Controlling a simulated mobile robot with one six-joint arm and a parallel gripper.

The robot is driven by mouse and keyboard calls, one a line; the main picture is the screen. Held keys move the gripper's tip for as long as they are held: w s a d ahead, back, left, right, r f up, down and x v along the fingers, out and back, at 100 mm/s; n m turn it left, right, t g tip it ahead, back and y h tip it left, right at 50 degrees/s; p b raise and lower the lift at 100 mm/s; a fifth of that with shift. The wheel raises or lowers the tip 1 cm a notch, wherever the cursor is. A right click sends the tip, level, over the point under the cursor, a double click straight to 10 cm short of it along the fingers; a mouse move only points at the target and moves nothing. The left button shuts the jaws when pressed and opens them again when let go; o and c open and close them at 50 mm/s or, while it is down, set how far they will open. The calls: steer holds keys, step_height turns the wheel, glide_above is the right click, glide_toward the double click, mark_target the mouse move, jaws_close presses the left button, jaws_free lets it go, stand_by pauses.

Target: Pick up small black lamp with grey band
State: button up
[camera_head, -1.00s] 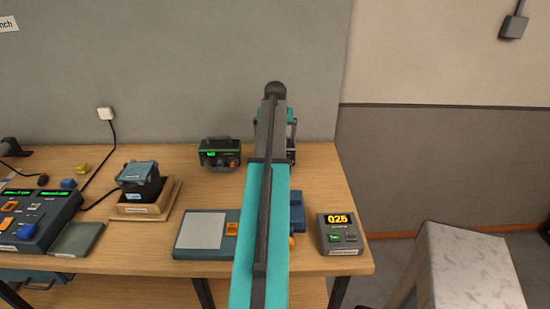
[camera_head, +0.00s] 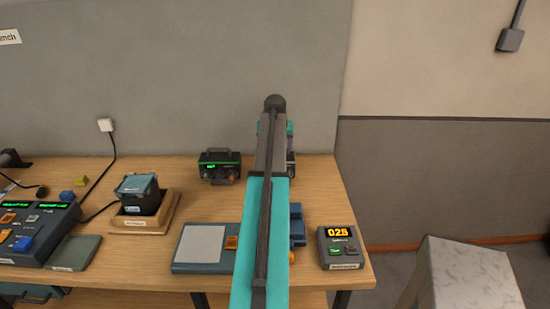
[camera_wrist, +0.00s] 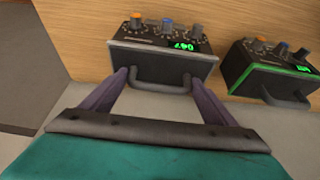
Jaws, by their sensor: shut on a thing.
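The small black lamp with a grey band (camera_wrist: 165,58) is at the top centre of the wrist view, with knobs, a green display and a grey handle. My gripper (camera_wrist: 165,78) has its two purple fingers at either side of this handle, shut on the lamp. In the head view my arm hides most of the gripper and this lamp. A similar black lamp with a green band (camera_head: 219,166) stands to the left of my arm at the back of the table. It also shows at the right of the wrist view (camera_wrist: 268,72).
The wooden table (camera_head: 200,205) also bears a flat blue-grey pad (camera_head: 205,245), a box with a yellow display (camera_head: 340,247), a lamp in a wooden tray (camera_head: 143,195) and a control desk (camera_head: 35,230). A grey wall stands behind. A pale stand (camera_head: 470,275) is at the right.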

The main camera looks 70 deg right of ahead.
steer(key=shift+r, duration=0.3)
steer(key=shift+d+r+b, duration=0.1)
steer(key=shift+r+b, duration=0.7)
steer(key=shift+r, duration=0.7)
steer(key=s+a+b, duration=0.2)
steer(key=a, duration=0.5)
steer(key=s+a+r+b, duration=0.1)
steer(key=s+a+b, duration=0.1)
steer(key=a, duration=0.6)
steer(key=shift+s+r, duration=0.3)
steer(key=shift+s, duration=0.5)
steer(key=shift+r, duration=0.1)
